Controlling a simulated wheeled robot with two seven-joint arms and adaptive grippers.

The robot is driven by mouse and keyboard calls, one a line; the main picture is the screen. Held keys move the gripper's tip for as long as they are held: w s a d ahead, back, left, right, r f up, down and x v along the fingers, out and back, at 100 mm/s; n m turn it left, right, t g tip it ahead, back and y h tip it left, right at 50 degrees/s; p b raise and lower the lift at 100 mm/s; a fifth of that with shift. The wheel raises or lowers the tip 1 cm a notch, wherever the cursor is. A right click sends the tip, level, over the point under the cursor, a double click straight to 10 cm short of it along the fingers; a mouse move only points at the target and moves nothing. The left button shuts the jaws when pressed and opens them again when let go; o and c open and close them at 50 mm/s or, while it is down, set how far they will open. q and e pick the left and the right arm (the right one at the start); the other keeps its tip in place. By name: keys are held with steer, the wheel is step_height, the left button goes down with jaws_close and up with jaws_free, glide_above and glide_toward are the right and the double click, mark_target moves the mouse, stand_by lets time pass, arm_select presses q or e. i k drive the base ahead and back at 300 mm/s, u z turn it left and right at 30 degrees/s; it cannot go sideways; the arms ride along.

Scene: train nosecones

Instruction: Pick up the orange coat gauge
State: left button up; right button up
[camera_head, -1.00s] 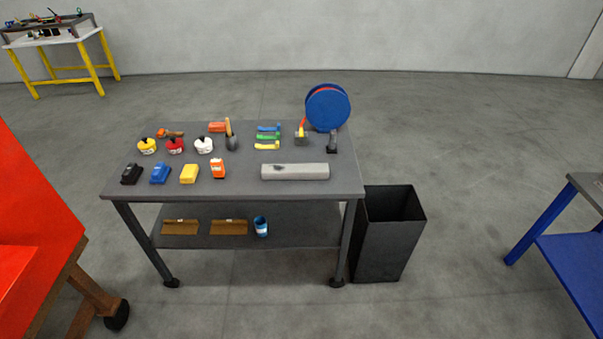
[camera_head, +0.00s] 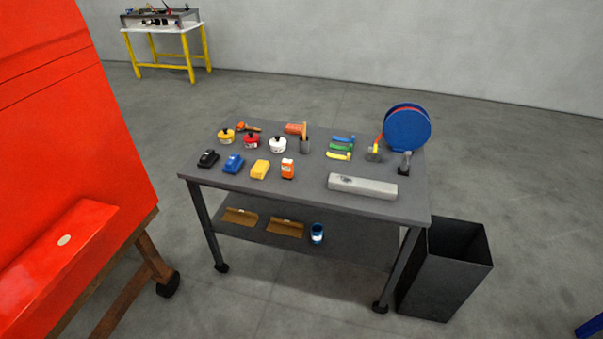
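An orange and white upright device (camera_head: 288,169), which looks like the orange coat gauge, stands near the front edge of the grey table (camera_head: 310,197). It is right of a yellow block-shaped item (camera_head: 260,170) and left of a long grey bar (camera_head: 362,186). Nothing touches it. Neither of my grippers shows in the view.
Several tools, three round pots and a blue reel (camera_head: 408,128) share the tabletop. A black bin (camera_head: 446,270) stands at the table's right. A large red panel (camera_head: 75,110) on a wooden stand fills the left. Floor in front of the table is clear.

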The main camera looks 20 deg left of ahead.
mark_target(288, 165)
steer(key=z, duration=1)
steer(key=i, duration=1.65)
steer(key=u, duration=3.3)
